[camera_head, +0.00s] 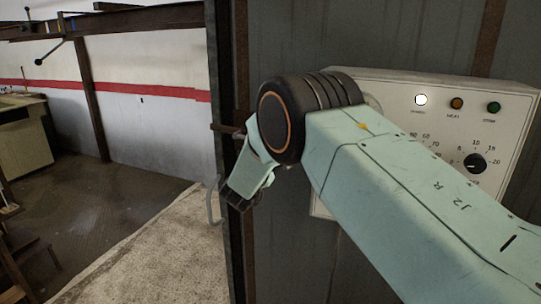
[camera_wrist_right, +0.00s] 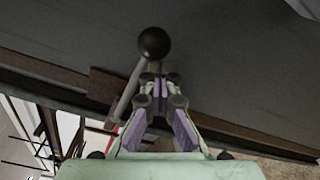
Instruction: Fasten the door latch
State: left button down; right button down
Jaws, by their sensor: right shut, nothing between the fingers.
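In the right wrist view, the latch lever, a grey rod with a black ball knob (camera_wrist_right: 154,43), rises from a brown bracket (camera_wrist_right: 103,86) on the dark door edge. My right gripper (camera_wrist_right: 160,82) is shut and empty, its fingertips just beside the rod and below the knob; I cannot tell whether they touch it. In the head view, my right gripper (camera_head: 242,197) hangs by the edge of the grey door (camera_head: 280,220), below the brown bracket (camera_head: 226,129). My arm hides the knob there. My left gripper is not in view.
A white control panel (camera_head: 400,97) with lamps and a dial is behind my right arm. A grey pull handle (camera_head: 212,202) is at the door edge. The opening at left shows open floor (camera_head: 80,205), a bench (camera_head: 25,135) and an overhead beam (camera_head: 130,20).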

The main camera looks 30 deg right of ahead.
jog(key=shift+s+d+r, duration=0.1)
jog(key=shift+d+r, duration=0.15)
jog(key=shift+f, duration=0.25)
dwell(0.3)
